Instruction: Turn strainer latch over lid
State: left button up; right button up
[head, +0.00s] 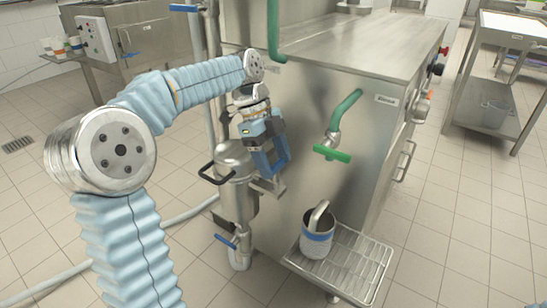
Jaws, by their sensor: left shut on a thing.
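The steel strainer (238,200) is an upright cylinder in front of the machine's left side. Its domed lid (234,157) is on top, with a black loop handle (214,173) at its left. My left gripper (268,172) reaches down just right of the lid, its blue fingers shut at a small metal latch (269,187) on the strainer's right side. The fingers hide part of the latch, so its exact angle to the lid is hard to tell. My right gripper is not in view.
A green-handled tap (332,152) sticks out from the steel machine (340,75). A blue-handled valve (227,241) is under the strainer.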

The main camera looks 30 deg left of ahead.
aim_at(256, 173)
pick_arm(q)
jog(key=o, duration=1)
jog(key=shift+o, duration=0.2)
jog(key=shift+r, duration=0.1)
jog(key=p+v, duration=0.3)
jog(key=v, duration=1)
jog(key=shift+r, duration=0.3)
